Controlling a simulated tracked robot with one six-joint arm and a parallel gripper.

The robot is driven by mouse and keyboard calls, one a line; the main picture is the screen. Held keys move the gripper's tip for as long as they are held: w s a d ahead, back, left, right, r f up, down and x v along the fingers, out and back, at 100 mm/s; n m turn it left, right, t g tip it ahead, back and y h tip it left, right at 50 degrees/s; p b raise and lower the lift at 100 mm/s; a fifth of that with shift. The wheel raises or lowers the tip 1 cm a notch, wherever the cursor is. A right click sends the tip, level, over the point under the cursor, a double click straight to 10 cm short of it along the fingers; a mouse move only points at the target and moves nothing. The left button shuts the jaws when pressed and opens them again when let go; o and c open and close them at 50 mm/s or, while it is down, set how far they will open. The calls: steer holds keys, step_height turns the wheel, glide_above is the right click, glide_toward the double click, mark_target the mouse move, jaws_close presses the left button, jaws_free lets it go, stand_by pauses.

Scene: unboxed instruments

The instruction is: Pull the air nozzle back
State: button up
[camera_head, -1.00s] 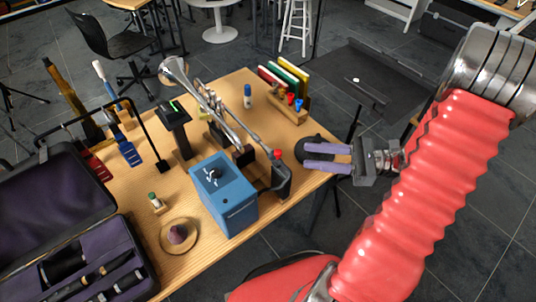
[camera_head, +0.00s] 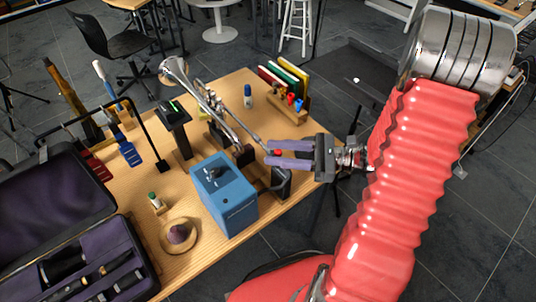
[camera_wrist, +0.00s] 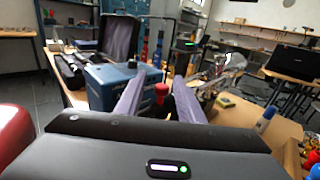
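The air nozzle (camera_head: 277,153) shows as a red-tipped piece above a black stand (camera_head: 282,182) at the table's right edge. A dark hose runs near it beside the blue box (camera_head: 225,195). My gripper (camera_head: 268,152) is open, with its two purple fingers on either side of the red tip. In the wrist view the red tip (camera_wrist: 161,91) stands between the fingers (camera_wrist: 158,80), with some gap visible. I cannot tell whether either finger touches it. The nozzle's lower part is partly hidden by my gripper.
A silver trumpet (camera_head: 195,90) on a stand is just behind the nozzle. A rack of coloured books (camera_head: 282,82) and a small blue bottle (camera_head: 247,95) stand at the back. An open instrument case (camera_head: 75,262) fills the left.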

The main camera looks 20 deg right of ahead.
steer(key=shift+c, duration=0.5)
jaws_close()
steer(key=shift+a, duration=0.1)
